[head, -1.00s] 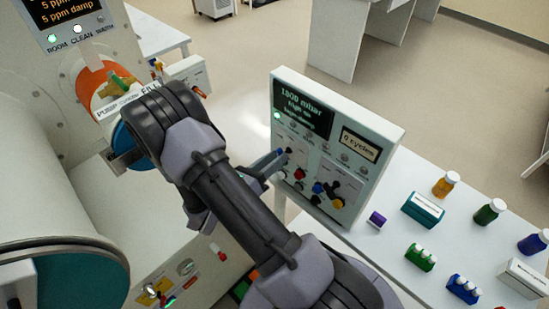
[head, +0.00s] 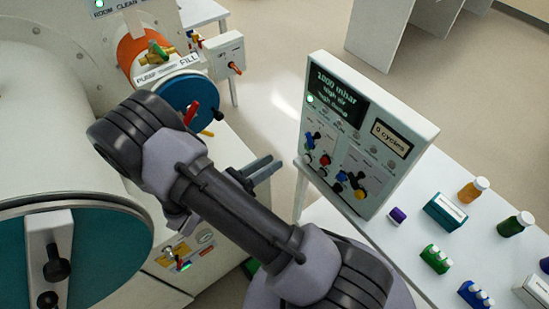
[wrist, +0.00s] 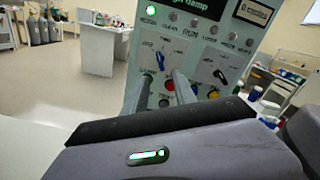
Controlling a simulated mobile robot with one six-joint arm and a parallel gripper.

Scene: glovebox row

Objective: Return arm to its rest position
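My arm (head: 235,205) reaches from the lower right across the head view, bent at a dark joint on the left. My gripper (head: 270,167) points right, toward the control panel (head: 390,131), with free space between them in the head view. In the wrist view my gripper (wrist: 162,85) shows two grey fingers with a gap between them and nothing held. The panel (wrist: 196,55) stands behind the fingers there, with its knobs and buttons partly covered by them.
A large teal round door (head: 110,255) lies left of my arm. A blue-capped port (head: 190,95) with a red handle is behind it. Bottles and boxes, including a teal box (head: 445,211), stand on the white table (head: 395,245) at right. Open floor (head: 270,60) lies behind.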

